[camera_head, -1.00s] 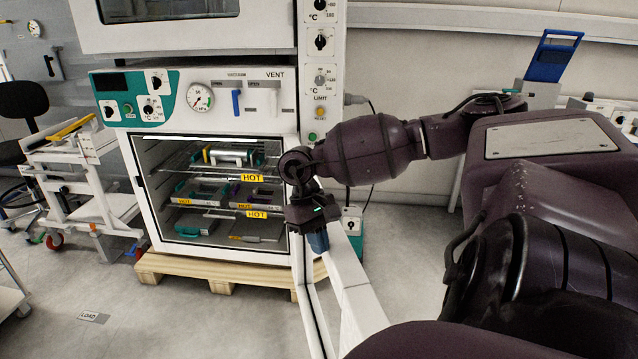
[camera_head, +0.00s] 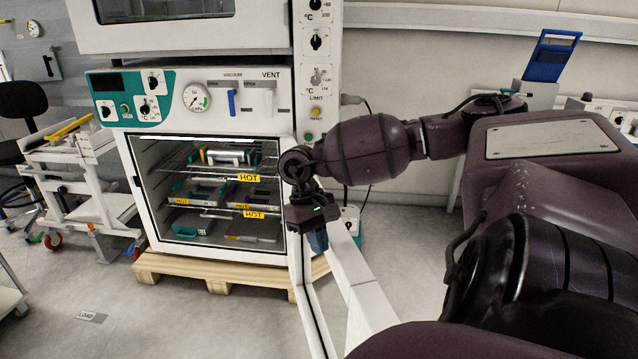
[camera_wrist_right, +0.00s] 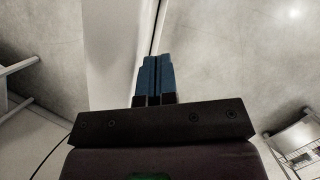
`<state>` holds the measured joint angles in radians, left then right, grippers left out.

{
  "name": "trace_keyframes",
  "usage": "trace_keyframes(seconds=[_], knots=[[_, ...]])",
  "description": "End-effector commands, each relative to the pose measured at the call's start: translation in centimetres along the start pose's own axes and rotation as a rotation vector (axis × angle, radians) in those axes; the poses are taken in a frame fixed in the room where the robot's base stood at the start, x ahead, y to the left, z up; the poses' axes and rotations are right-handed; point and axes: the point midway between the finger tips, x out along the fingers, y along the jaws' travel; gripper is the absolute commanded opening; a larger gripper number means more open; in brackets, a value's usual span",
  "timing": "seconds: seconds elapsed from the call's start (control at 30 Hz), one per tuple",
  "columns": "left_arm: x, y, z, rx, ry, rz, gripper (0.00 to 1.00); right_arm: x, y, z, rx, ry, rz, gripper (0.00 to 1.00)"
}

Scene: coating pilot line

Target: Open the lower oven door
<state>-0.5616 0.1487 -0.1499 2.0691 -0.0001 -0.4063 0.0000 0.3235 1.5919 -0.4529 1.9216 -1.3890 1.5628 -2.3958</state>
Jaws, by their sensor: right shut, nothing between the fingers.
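The lower oven (camera_head: 208,284) shows its shelves, with its door (camera_head: 362,290) standing open. The door is swung out towards me on the right side of the opening, seen nearly edge-on. My left gripper is out of view.
Wire shelves (camera_head: 180,165) with trays and yellow HOT labels are inside the oven. The oven stands on a wooden pallet (camera_head: 180,270). A white cart (camera_head: 85,185) is at the left. The floor in front of the oven (camera_head: 200,325) is clear.

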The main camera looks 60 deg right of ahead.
Motion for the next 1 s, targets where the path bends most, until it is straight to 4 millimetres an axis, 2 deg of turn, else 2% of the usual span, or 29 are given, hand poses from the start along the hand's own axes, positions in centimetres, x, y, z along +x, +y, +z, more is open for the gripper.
trace_keyframes(seconds=[0.27, 0.3, 0.43, 0.6, 0.8, 1.0], knots=[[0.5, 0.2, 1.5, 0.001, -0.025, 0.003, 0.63, 0.3, -3.0, -0.2, 0.01, -0.004, -0.005, 0.0], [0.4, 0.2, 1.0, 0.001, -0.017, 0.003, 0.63, -1.1, -3.1, 0.1, 0.011, 0.003, -0.006, 0.0], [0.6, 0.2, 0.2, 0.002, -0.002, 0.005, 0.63, -3.6, -4.0, 0.7, 0.011, 0.004, -0.007, 0.0], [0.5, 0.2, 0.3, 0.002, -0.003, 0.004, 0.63, -6.4, -5.0, 1.4, 0.011, 0.003, -0.006, 0.0], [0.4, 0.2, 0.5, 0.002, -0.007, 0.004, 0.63, -8.5, -5.8, 1.9, 0.012, 0.002, -0.006, 0.0], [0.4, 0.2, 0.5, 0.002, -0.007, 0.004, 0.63, -9.2, -6.0, 2.0, 0.014, 0.0, -0.006, 0.0]])
